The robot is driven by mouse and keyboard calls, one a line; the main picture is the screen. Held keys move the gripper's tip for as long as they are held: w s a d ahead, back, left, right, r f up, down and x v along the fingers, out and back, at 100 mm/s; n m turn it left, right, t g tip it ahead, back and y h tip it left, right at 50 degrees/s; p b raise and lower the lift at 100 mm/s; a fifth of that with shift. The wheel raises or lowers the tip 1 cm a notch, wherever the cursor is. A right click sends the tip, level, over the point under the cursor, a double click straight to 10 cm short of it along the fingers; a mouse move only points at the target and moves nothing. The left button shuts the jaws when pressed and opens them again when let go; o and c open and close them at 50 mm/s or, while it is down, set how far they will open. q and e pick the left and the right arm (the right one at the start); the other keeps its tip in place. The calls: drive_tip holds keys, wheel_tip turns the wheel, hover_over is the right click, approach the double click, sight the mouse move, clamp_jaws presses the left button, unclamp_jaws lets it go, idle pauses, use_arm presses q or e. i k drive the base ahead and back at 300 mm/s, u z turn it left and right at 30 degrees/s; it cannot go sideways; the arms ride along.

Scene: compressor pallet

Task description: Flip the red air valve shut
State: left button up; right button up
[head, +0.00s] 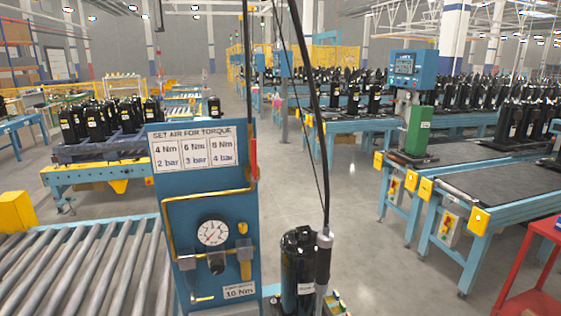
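The red air valve handle (253,158) stands upright at the right edge of a blue panel (225,205). It lies roughly in line with the vertical air pipe above it. Brass-coloured pipe runs from the valve area across the panel and down its left side. A round white pressure gauge (212,232) sits lower on the panel; its reading is too small to tell. Neither of my grippers is in view.
A torque sign (194,150) tops the panel. A black compressor (299,262) stands right of it, with a hanging tool (323,260) and dark hose beside it. A roller conveyor (75,270) lies left. Open floor (370,250) is at the right.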

sight(254, 177)
drive_tip(key=z, duration=1.1)
drive_tip(key=k, duration=0.8)
drive_tip(key=u, duration=1.05)
drive_tip(key=i, duration=0.5)
